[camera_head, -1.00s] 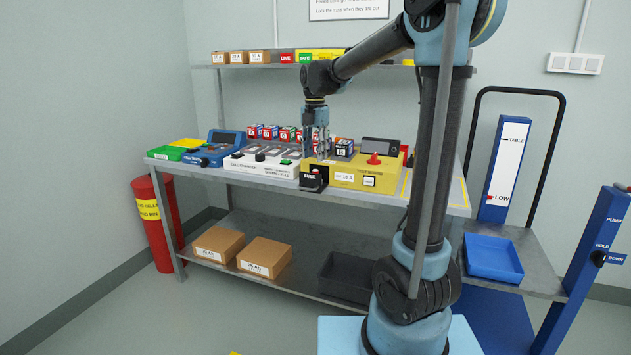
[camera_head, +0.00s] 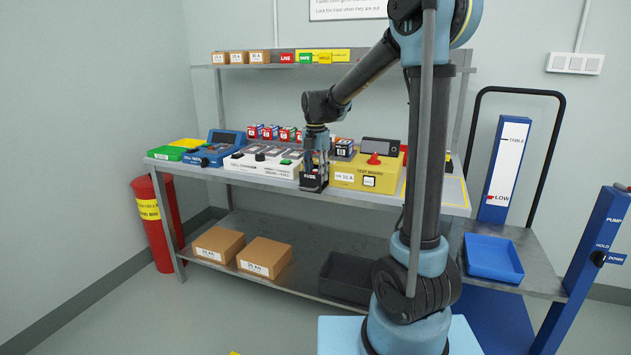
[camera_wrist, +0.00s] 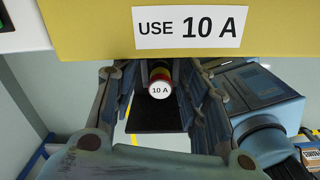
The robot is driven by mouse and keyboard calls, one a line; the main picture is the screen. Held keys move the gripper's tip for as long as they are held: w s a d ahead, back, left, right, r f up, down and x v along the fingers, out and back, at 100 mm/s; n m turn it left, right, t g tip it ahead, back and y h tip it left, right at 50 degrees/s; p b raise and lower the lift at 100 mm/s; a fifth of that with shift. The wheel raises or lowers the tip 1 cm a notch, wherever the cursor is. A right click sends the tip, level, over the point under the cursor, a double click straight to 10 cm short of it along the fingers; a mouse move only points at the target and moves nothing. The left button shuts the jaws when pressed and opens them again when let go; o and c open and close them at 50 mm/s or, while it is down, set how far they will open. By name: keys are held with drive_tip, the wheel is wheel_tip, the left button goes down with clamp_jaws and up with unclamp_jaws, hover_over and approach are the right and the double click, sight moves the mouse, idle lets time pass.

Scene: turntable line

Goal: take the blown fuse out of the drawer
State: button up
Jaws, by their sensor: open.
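The black fuse drawer (camera_head: 313,183), labelled FUSE, sticks out of the front of the yellow test board (camera_head: 345,174). In the wrist view its dark floor (camera_wrist: 157,118) shows under the fuse. The fuse (camera_wrist: 160,88) has a white end marked 10 A, a red band and a yellowish part behind. Whether it is blown cannot be told. My gripper (camera_wrist: 160,100) is open, with its fingers on both sides of the fuse and gaps between. In the head view my gripper (camera_head: 316,168) is down at the drawer and hides the fuse.
The yellow panel (camera_wrist: 95,28) with a "USE 10 A" label is close beside my fingers. A red button (camera_head: 374,159) stands on the test board. A white panel (camera_head: 262,165) lies to the left, with several small boxes behind. A blue tray (camera_head: 492,258) sits at the right.

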clamp_jaws()
drive_tip(key=shift+r, duration=0.1)
